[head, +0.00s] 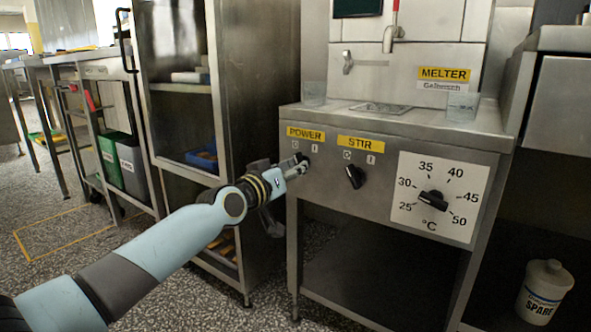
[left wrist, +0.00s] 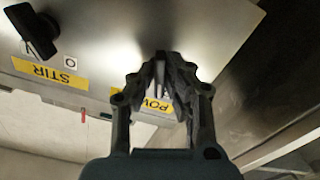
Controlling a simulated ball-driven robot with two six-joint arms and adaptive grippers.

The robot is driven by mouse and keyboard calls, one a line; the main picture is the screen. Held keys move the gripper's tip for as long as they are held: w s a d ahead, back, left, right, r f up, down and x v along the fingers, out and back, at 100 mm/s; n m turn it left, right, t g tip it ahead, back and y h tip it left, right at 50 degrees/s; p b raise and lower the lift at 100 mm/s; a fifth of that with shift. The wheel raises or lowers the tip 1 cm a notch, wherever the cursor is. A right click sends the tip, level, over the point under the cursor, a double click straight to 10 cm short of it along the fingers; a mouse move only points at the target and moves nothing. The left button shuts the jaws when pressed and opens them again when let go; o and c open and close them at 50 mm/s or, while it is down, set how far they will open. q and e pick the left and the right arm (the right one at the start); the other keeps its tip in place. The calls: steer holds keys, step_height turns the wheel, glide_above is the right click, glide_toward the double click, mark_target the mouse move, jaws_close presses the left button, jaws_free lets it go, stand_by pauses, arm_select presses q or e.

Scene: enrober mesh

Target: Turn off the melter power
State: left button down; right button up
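The MELTER panel has a yellow POWER label (head: 305,133) at its left, with small O and I marks under it. My left gripper (head: 303,163) is at the power knob just below these marks and covers most of it in the head view. In the left wrist view my left gripper's fingers (left wrist: 161,68) lean together with a narrow dark piece, seemingly the power knob (left wrist: 160,58), between their tips. The POWER label shows partly behind the fingers. The knob's exact angle is hidden. My right gripper is not in view.
The black STIR knob (head: 354,177) sits right of the power knob, also in the left wrist view (left wrist: 36,31). A temperature dial (head: 432,198) is farther right. A steel cabinet (head: 255,80) stands close on the left. A SPARE container (head: 545,290) is at the lower right.

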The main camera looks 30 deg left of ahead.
arm_select(q)
steer(key=shift+n, duration=1)
steer(key=c, duration=1.4)
jaws_free()
steer(key=shift+o, duration=0.2)
step_height(320, 180, up, 10)
